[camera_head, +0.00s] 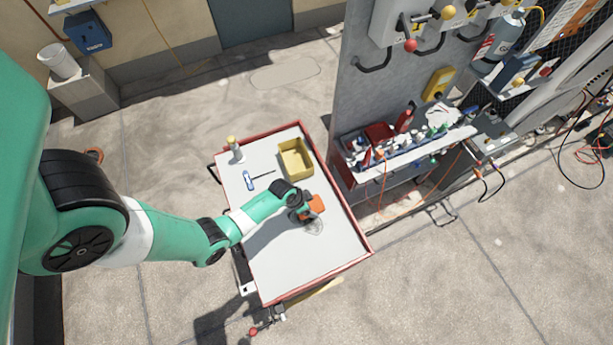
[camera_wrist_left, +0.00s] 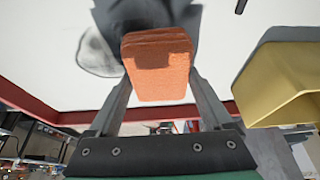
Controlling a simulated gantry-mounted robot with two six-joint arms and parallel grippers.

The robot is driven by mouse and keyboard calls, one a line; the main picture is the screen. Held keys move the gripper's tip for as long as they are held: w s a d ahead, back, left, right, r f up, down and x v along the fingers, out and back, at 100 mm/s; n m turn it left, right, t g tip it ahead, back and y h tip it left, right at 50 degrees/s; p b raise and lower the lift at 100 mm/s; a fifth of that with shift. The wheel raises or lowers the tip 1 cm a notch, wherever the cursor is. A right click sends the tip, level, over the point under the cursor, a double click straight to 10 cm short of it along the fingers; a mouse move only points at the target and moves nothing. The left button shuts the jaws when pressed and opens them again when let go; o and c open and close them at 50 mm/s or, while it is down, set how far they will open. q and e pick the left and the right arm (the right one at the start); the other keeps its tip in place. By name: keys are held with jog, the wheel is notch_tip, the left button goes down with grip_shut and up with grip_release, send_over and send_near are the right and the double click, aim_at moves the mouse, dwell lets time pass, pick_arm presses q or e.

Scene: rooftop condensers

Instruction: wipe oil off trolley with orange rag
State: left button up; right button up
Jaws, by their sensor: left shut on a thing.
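The orange rag (camera_head: 316,204) is a folded block in my left gripper (camera_head: 306,210), over the trolley's top. In the left wrist view the rag (camera_wrist_left: 158,65) sits between the two fingers of the left gripper (camera_wrist_left: 160,85), which is shut on it. The trolley (camera_head: 275,266) has a pale top with a red rim. A greyish oil patch (camera_head: 314,227) lies on the top just below the gripper in the head view; it also shows in the left wrist view (camera_wrist_left: 98,54). I cannot tell whether the rag touches the top. My right gripper is not in view.
A yellow bin (camera_head: 295,158), a blue-handled tool (camera_head: 249,181) and a pale bottle (camera_head: 235,150) stand or lie on the trolley's far part. A grey panel with a loaded shelf (camera_head: 408,147) rises to the right. The trolley's near part is clear.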

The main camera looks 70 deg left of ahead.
pick_arm(q)
jog(key=shift+w+a+r, duration=0.1)
jog(key=shift+w, duration=0.4)
jog(key=shift+w+a+r, duration=0.1)
jog(key=shift+w, duration=0.5)
notch_tip(320, 180, up, 3)
jog(key=shift+w+f+p, duration=0.15)
jog(key=shift+p, duration=1)
notch_tip(320, 180, up, 5)
jog(key=p, duration=0.4)
jog(key=shift+f+p, duration=0.1)
jog(key=shift+p, duration=0.25)
